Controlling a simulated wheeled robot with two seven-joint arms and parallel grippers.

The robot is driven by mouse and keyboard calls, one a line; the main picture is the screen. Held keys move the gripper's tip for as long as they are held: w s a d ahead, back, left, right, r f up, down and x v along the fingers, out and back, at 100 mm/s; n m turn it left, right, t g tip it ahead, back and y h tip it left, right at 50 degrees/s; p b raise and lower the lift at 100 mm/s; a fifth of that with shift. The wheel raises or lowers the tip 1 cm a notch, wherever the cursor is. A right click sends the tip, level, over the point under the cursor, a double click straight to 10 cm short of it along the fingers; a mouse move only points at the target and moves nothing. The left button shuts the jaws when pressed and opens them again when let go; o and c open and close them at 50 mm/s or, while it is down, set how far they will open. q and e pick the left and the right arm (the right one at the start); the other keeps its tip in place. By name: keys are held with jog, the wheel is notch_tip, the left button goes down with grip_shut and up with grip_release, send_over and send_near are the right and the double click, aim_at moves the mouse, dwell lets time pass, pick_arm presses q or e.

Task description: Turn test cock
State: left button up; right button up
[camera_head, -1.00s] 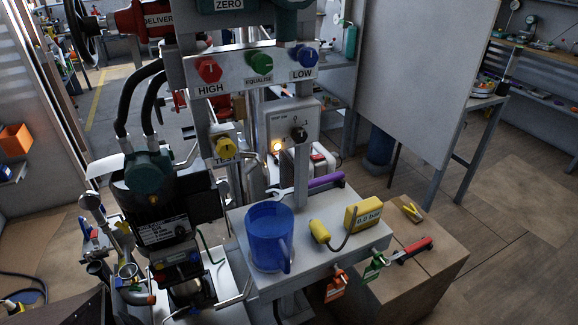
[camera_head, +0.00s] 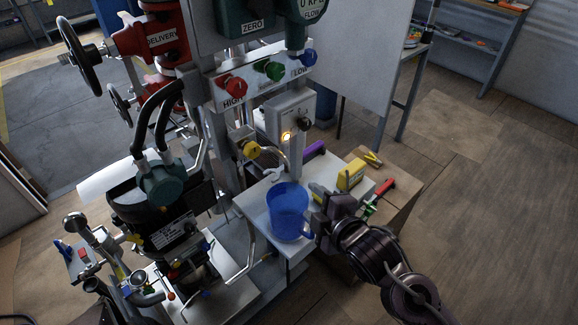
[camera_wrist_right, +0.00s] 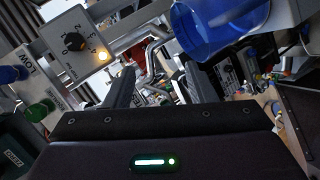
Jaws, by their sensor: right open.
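The test cock has a yellow knob (camera_head: 251,149) on a small plate below the HIGH, equalize and LOW valve panel (camera_head: 262,82), left of the switch box. My right gripper (camera_head: 316,207) is at the right side of the blue jug (camera_head: 288,208), to the lower right of the yellow knob and apart from it. In the right wrist view its two fingers (camera_wrist_right: 160,82) stand apart with nothing between them. I cannot make out the yellow knob there. My left gripper is not in view.
The blue jug stands on a grey shelf (camera_head: 262,216) and also shows in the wrist view (camera_wrist_right: 215,25). A yellow meter (camera_head: 351,175) and a purple-handled tool (camera_head: 313,150) lie near my right gripper. The switch box (camera_head: 291,116) has a lit lamp. A black motor (camera_head: 158,222) stands left.

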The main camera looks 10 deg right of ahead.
aim_at(255, 153)
jog(key=shift+w+a+r+n+t+y, duration=0.9)
jog(key=shift+a+r+n+y, duration=2.75)
jog(key=shift+n, duration=2.05)
jog(key=shift+h, duration=0.65)
jog(key=shift+r+x, duration=0.2)
jog(key=shift+x, duration=1.3)
jog(key=shift+r+x, duration=0.2)
jog(key=shift+x, duration=1.3)
jog(key=shift+w+d, duration=0.15)
jog(key=shift+d, duration=0.1)
jog(key=c, duration=0.7)
